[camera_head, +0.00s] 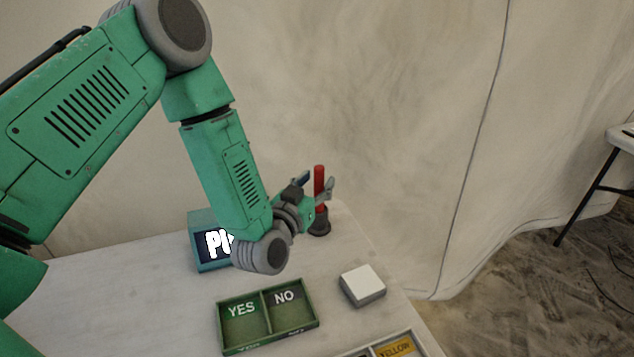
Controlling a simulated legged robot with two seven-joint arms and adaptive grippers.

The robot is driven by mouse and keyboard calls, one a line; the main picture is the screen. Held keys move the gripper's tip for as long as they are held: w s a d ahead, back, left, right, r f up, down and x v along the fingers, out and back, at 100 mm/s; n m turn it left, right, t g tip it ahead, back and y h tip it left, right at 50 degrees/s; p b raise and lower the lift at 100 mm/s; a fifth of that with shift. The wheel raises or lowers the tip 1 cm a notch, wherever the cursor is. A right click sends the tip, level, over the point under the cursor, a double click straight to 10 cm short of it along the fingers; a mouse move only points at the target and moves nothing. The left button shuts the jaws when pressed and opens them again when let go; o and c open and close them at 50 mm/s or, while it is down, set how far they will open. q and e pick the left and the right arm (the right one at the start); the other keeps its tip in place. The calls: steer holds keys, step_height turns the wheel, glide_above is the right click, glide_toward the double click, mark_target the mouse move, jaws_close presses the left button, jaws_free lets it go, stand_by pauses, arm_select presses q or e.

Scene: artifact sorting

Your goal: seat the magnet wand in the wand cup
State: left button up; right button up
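The magnet wand (319,178) is a red upright rod near the table's far right corner. Directly below it is the dark wand cup (320,229), standing on the table. The wand's lower end meets the cup's top in this view; I cannot tell how deep it sits, as my gripper partly covers that area. My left gripper (318,187) is at the wand, with one finger to each side of the rod in the picture. The fingers look spread, with a gap between them. My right gripper is not in view.
A screen box (203,263) with partly hidden lettering stands behind my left arm. A green YES/NO tray (270,342) and a white-topped block (363,284) are at the front. A tray with a YELLOW label (396,348) is cut off below. Bare table lies left.

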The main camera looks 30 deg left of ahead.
arm_select(q)
steer(key=s+b, duration=0.2)
steer(key=s, duration=1)
steer(key=shift+d, duration=0.25)
steer(key=shift+r, duration=0.15)
